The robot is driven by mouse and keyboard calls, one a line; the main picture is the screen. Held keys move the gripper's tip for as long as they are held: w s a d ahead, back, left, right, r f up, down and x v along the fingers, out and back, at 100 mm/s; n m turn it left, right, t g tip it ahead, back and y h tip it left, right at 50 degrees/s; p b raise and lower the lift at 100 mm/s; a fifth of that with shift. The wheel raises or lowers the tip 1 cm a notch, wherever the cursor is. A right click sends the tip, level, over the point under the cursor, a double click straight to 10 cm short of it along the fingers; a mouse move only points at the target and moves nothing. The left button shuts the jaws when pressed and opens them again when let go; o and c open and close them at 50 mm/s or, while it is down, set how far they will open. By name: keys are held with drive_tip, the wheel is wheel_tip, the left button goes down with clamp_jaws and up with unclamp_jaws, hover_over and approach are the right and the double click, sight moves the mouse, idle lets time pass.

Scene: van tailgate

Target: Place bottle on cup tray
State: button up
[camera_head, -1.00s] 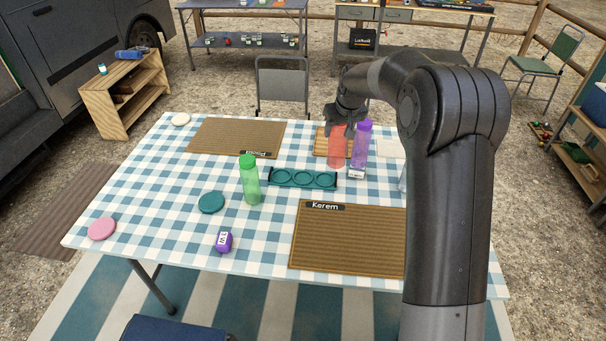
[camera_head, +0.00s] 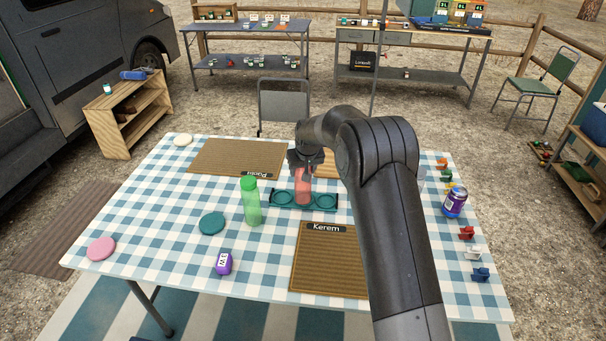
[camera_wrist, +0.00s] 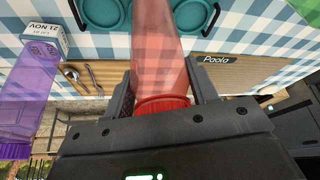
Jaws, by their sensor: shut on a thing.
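My gripper (camera_head: 303,166) is shut on the red bottle (camera_head: 303,190), near its red cap (camera_wrist: 163,104). The translucent bottle hangs about upright over the middle of the teal cup tray (camera_head: 276,206). The tray has round ring holders, and the bottle hides the middle one. The tray also shows at the top of the wrist view (camera_wrist: 215,20). I cannot tell whether the bottle's base touches the tray. A green bottle (camera_head: 251,203) stands just left of the tray. A purple bottle (camera_wrist: 30,90) is at the left of the wrist view; my arm hides it in the head view.
A teal coaster (camera_head: 212,223), a purple item (camera_head: 224,263) and a pink coaster (camera_head: 101,249) lie left. A jar (camera_head: 455,202) and small coloured figures stand at the right edge.

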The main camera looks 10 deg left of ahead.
drive_tip(key=shift+f, duration=0.9)
drive_tip(key=shift+f, duration=0.2)
drive_tip(key=o, duration=1.2)
drive_tip(key=shift+o, duration=0.2)
